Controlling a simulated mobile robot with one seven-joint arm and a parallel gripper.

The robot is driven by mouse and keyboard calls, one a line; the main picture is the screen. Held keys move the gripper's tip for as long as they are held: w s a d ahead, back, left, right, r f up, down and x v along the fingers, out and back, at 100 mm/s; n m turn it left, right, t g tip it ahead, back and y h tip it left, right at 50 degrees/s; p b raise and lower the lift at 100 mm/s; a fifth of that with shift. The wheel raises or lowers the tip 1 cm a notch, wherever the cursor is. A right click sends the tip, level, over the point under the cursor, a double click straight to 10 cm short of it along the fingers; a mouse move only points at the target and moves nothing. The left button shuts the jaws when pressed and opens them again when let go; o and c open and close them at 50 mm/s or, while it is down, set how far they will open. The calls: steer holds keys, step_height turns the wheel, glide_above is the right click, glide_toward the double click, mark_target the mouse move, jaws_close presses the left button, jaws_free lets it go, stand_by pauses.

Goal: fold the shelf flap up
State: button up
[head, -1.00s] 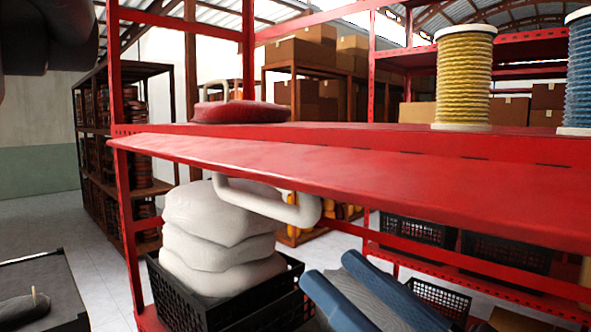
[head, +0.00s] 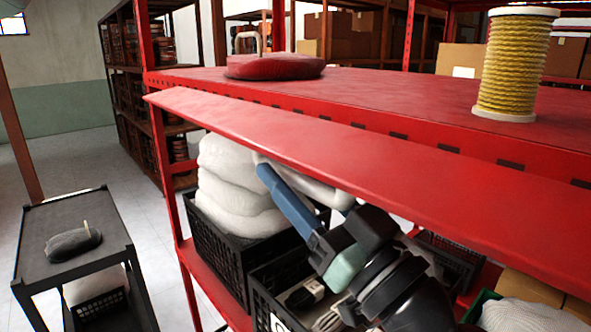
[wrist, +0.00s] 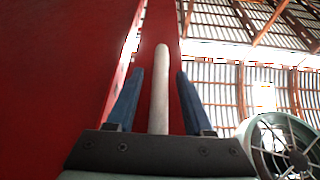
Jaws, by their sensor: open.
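The red shelf flap (head: 330,150) runs along the front edge of the red shelf (head: 400,97) and slopes down from it. A pale bar handle (head: 318,188) is under the flap, partly hidden by my gripper. My gripper (head: 268,178) is below the flap, with its blue fingers pointing up and left at the handle. In the wrist view, my gripper (wrist: 160,74) is open, with one finger on each side of the pale handle (wrist: 160,100). The fingers look apart from it. A red surface (wrist: 60,70) fills the left of the wrist view.
On the shelf are a red cushion-like thing (head: 275,67) and a yellow spool (head: 516,65). Below stand white sacks (head: 225,185) in a black crate (head: 225,248). A black cart (head: 60,215) is at left. Open floor (head: 150,215) lies between cart and rack.

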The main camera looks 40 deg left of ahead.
jaws_close()
stand_by(1.4)
